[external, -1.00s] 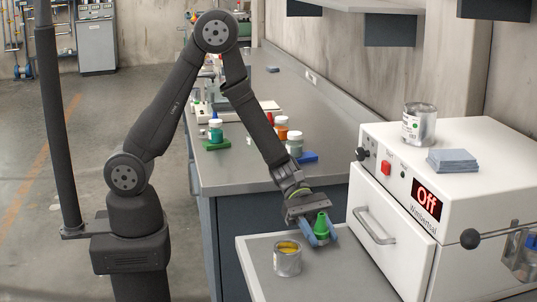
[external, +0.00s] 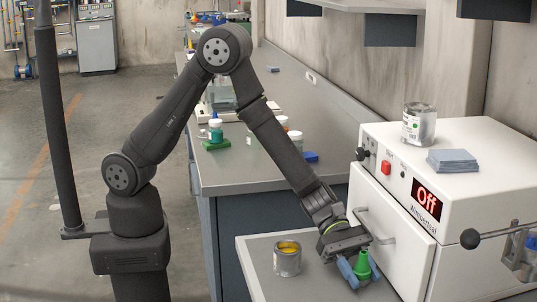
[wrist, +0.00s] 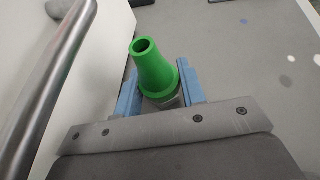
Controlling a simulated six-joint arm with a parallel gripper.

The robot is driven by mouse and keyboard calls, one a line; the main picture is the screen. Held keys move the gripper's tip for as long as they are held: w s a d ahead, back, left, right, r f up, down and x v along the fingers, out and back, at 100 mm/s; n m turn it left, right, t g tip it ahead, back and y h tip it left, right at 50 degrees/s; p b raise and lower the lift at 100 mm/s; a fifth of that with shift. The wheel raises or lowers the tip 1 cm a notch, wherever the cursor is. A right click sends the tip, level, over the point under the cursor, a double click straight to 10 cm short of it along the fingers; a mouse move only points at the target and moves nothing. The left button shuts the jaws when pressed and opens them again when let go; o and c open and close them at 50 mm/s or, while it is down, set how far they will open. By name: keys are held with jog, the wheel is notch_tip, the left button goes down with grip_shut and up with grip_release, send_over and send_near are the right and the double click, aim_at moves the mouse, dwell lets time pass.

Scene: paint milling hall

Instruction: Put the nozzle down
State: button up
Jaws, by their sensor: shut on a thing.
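The green nozzle (external: 361,264) is a tapered cone with a wider collar. It stands roughly upright between the blue fingers of my gripper (external: 356,272), low over the grey side table (external: 262,252), close to the white machine's front. In the wrist view the nozzle (wrist: 152,70) points its open narrow end away from the gripper body, with a blue finger on each side of its base. My gripper (wrist: 160,90) is shut on it. Whether the nozzle's bottom touches the table cannot be told.
The machine's door handle (external: 375,226) is very near my gripper; it looms at the left in the wrist view (wrist: 50,80). An open can of yellow paint (external: 287,260) stands on the table to the left. The white machine (external: 395,235) reads "Off".

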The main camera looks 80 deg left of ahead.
jog(key=shift+a+f, duration=0.15)
jog(key=shift+f, duration=0.55)
jog(key=shift+f, duration=0.1)
jog(key=o, duration=1)
jog(key=shift+a+r, duration=0.25)
jog(key=shift+a, duration=0.05)
jog(key=v, duration=1.1)
jog(key=shift+s+a+r, duration=0.1)
jog(key=shift+s+a, duration=0.05)
jog(key=shift+a, duration=0.05)
jog(key=shift+d, duration=0.1)
